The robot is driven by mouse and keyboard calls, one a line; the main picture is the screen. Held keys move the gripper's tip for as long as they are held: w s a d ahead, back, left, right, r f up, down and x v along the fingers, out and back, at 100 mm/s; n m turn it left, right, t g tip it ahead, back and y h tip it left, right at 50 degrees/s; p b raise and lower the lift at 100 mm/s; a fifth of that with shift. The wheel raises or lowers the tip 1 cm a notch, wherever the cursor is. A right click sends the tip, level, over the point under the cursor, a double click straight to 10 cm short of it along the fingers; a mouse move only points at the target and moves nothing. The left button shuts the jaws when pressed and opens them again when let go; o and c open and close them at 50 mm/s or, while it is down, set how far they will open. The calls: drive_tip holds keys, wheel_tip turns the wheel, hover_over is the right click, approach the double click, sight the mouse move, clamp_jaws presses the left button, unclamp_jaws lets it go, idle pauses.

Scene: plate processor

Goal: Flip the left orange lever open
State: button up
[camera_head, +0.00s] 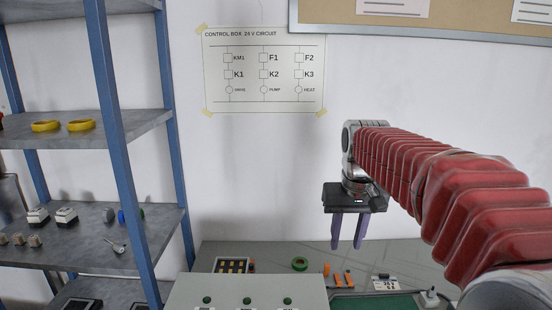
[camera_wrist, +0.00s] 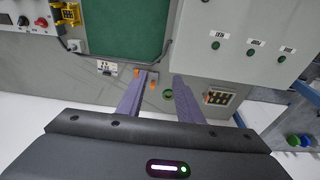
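Small orange levers (camera_head: 338,280) show on the grey bench below my gripper in the head view. A separate upright orange piece (camera_head: 326,268) stands just left of them. In the wrist view, orange parts (camera_wrist: 153,86) show between my fingers, and another orange part (camera_wrist: 135,72) sits by the left fingertip. The levers are too small to tell which are open or shut. My gripper (camera_head: 347,246) points down above the bench, with its two purple fingers apart and nothing between them. The fingers also show in the wrist view (camera_wrist: 162,78).
A grey control box (camera_head: 250,292) with green lamps stands at the front left. A green mat (camera_wrist: 115,25) lies beside the levers. A green ring (camera_head: 300,264), a dark tray (camera_head: 221,265) and a small labelled device (camera_head: 384,283) are nearby. Blue-framed shelves (camera_head: 140,170) stand left.

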drive_tip(key=s+f+t, duration=0.1)
drive_tip(key=s+f, duration=0.2)
drive_tip(key=s, duration=0.9)
drive_tip(key=s+f+t, duration=0.2)
drive_tip(key=s+f, duration=0.2)
drive_tip(key=s, duration=0.8)
drive_tip(key=shift+s+a+f+t, duration=0.2)
drive_tip(key=shift+s+t, duration=0.05)
drive_tip(key=shift+t, duration=0.05)
drive_tip(key=shift+c, duration=0.4)
